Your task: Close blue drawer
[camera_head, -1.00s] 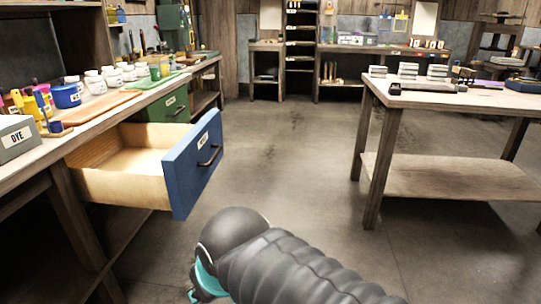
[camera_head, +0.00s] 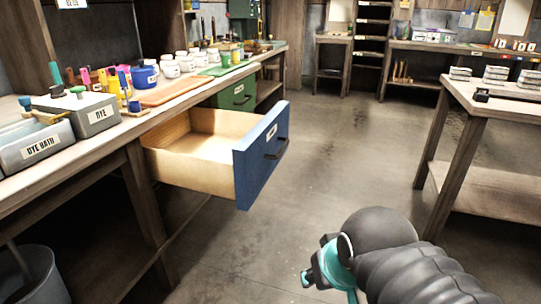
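The blue drawer (camera_head: 262,158) is pulled well out from under the workbench at the left. Its blue front has a white label and a dark handle (camera_head: 277,148). Its pale wooden inside looks empty. My arm reaches in from the lower right, and my gripper (camera_head: 306,278) shows at its end as a dark and teal part, low in the picture. It is to the right of and below the drawer front, apart from it. Its fingers are too small and turned away to tell whether they are open or shut.
The workbench (camera_head: 215,88) holds grey dye boxes (camera_head: 88,112), jars and a blue pot (camera_head: 144,76). A green drawer (camera_head: 238,95) farther along is shut. A bucket (camera_head: 35,275) stands at lower left. A second table (camera_head: 505,100) is at right. The floor between is clear.

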